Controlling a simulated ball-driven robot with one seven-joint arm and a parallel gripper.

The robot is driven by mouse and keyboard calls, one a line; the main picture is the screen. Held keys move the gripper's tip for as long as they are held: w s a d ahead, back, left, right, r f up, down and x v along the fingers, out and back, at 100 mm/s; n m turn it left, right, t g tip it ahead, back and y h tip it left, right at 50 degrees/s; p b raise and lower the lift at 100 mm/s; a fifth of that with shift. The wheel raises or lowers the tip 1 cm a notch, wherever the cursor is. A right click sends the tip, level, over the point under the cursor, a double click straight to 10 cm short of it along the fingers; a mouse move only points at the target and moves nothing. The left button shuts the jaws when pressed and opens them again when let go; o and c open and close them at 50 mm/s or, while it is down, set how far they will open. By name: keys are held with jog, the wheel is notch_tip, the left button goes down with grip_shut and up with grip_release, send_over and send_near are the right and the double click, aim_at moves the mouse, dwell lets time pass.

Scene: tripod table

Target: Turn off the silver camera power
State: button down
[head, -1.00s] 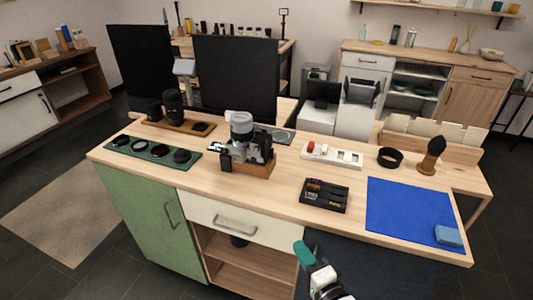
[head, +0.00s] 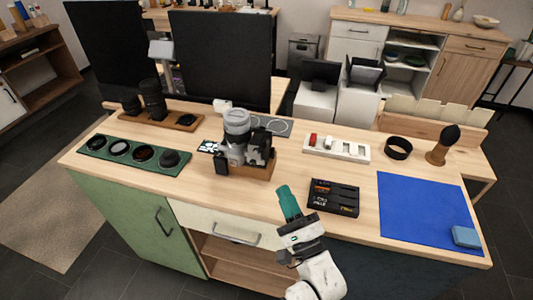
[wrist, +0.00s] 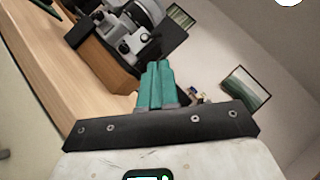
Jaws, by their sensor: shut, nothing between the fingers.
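The silver camera (head: 240,140) stands on a small wooden block (head: 262,168) on the table (head: 140,196), its pale lens barrel pointing up. In the wrist view, the camera (wrist: 138,36) shows at the top, beyond the fingertips, with small dials on its body. The power control cannot be picked out for certain. My gripper (head: 288,203) is at the table's front edge, right of and nearer than the camera. Its green fingers (wrist: 156,84) are shut together and empty, apart from the camera.
A black battery charger (head: 333,197) is just right of my gripper. A green tray of round filters (head: 134,155) is left of the camera. A white holder (head: 336,149), a black ring (head: 398,148), a brush (head: 443,145) and a blue mat (head: 425,210) lie to the right. Dark panels rise behind.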

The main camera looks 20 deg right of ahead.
jog(key=shift+w, duration=0.1)
jog(key=p, duration=0.3)
send_near(264, 145)
jog(key=x, duration=0.4)
jog(key=shift+w, duration=0.3)
jog(key=shift+w+r, duration=0.2)
jog(key=shift+w, duration=0.55)
